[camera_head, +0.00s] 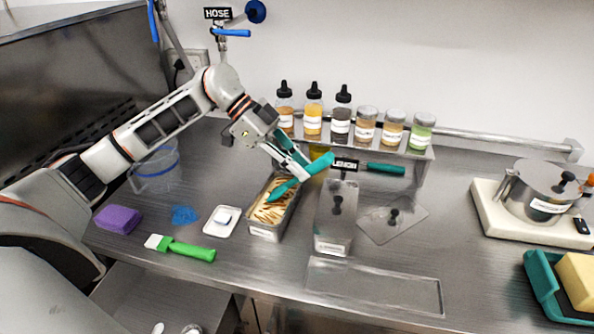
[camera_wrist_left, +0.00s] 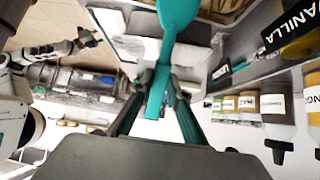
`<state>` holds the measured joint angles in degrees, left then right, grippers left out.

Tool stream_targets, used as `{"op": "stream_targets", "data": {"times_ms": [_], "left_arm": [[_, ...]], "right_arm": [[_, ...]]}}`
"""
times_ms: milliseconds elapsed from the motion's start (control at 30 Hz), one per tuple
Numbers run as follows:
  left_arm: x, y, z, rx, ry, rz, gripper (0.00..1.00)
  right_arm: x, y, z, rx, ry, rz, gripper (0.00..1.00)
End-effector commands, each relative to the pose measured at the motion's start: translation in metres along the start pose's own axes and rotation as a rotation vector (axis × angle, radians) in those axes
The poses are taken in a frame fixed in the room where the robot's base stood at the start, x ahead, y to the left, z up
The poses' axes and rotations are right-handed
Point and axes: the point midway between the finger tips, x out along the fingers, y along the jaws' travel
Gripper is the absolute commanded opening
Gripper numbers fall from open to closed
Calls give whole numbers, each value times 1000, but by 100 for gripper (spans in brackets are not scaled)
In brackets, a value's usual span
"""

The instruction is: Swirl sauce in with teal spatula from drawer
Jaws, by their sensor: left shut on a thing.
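My left gripper (camera_head: 302,168) is shut on the teal spatula (camera_head: 319,162). The spatula slants across the fingers, and its lower end reaches into the metal pan (camera_head: 265,234), over the pale contents streaked with brown sauce (camera_head: 272,209). Whether its tip touches the contents is hard to tell. In the left wrist view the teal spatula (camera_wrist_left: 177,16) runs between the fingers. An open drawer (camera_head: 165,287) shows below the counter, with small pale items in it. What looks like my right arm's end (camera_wrist_left: 85,40) is small in the left wrist view, its jaws unclear.
A lidded metal pan (camera_head: 333,240) stands right of the open one, near a loose lid (camera_head: 393,220). Another teal handle (camera_head: 386,169) lies behind. Bottles and jars line the shelf (camera_head: 420,153). A green-handled brush (camera_head: 190,251), white dish (camera_head: 222,222) and purple sponge (camera_head: 118,219) lie left.

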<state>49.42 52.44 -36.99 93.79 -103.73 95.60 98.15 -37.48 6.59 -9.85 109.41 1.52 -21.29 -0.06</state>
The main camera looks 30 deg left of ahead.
Motion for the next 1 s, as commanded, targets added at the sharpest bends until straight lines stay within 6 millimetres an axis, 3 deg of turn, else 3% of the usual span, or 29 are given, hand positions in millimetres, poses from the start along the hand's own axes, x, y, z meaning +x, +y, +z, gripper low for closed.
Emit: {"op": "stream_targets", "data": {"times_ms": [633,1000], "left_arm": [[0,-47,-1,0,1,0,0],[0,-20,1,1,-1,1,0]], "right_arm": [[0,3,1,-11,-1,0,40],[0,0,1,-2,1,0,40]]}}
